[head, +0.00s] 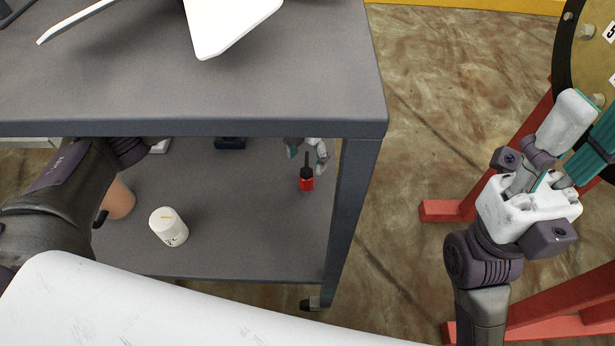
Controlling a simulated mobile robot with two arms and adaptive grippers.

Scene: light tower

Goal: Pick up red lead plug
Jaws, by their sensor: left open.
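The red lead plug (306,182) stands upright on the lower shelf of the grey cart, near its right front leg. It is a small red body with a thin dark stem on top. My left arm reaches in from the left under the top shelf. The fingertips of my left gripper (309,153) show just below the top's front edge, apart and around or just behind the plug's stem. The gripper is open; the top hides most of it, and contact with the stem cannot be told. My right gripper (570,138) is out to the right, away from the cart, its jaw gap unclear.
The cart's top (200,90) overhangs the lower shelf (240,235). A white bottle (168,227) and a tan cylinder (119,200) stand left on that shelf. A dark blue item (230,143) lies farther back. A red frame (440,211) stands at the right.

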